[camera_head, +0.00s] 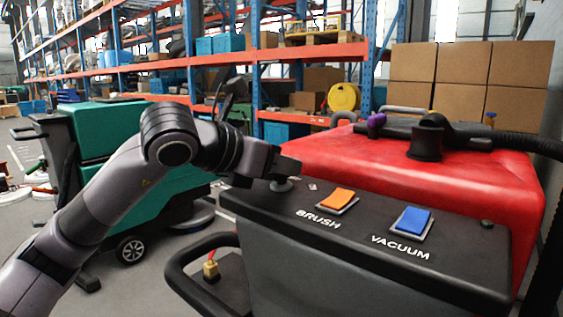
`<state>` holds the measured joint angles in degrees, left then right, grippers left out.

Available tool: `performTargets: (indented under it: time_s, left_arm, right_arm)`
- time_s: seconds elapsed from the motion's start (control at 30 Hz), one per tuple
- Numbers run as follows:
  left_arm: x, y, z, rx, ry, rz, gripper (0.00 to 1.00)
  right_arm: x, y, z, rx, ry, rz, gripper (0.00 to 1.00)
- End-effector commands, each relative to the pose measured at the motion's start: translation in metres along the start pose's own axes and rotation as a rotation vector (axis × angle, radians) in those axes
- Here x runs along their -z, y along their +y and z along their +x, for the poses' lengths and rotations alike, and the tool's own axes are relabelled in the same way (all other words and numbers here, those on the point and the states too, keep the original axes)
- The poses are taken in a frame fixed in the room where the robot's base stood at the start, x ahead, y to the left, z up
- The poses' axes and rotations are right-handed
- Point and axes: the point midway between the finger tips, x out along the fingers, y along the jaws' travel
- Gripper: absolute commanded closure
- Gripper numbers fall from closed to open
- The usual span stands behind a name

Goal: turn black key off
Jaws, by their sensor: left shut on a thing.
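The control panel (375,246) is a dark slab on the front of the red scrubber (460,184). A round grey key switch (282,185) sits at the panel's left end. My left gripper (284,170) reaches down from the left onto this switch and is shut on the black key. The fingers hide the key, so I cannot tell which way it points. An orange BRUSH rocker (337,198) and a blue VACUUM rocker (411,220) are to the right of the gripper. My right gripper is not in view.
A black handle bar (180,277) loops out at the panel's left. A teal scrubber (97,140) stands behind my left arm. Shelves with an orange beam (310,53) and stacked cardboard boxes (466,78) are behind. The space above the panel's middle and right is clear.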

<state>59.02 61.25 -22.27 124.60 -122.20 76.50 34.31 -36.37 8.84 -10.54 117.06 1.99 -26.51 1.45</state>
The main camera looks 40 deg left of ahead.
Motion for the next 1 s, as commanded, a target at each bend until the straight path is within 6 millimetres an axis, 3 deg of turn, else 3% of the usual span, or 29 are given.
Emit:
performTargets:
  time_s: [0.33, 0.87, 0.9, 0.93, 1.0]
  left_arm:
    - [-0.0007, -0.0003, -0.0003, -0.121, 0.000, -0.052, 1.00]
    - [0.0001, 0.0003, 0.0000, -0.141, 0.002, -0.059, 1.00]
    - [0.0001, 0.0003, 0.0000, -0.141, 0.002, -0.059, 0.68]
    - [0.0001, 0.0003, 0.0001, -0.141, 0.002, -0.059, 0.61]
    - [0.0001, 0.0002, 0.0001, -0.141, 0.002, -0.059, 0.61]
  right_arm:
    - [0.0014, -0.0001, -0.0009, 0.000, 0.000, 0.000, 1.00]
    - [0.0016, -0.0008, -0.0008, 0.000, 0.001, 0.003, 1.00]
    - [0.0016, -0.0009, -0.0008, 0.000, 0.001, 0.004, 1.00]
    - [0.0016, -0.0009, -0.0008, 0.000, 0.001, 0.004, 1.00]
    - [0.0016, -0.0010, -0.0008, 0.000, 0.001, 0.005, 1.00]
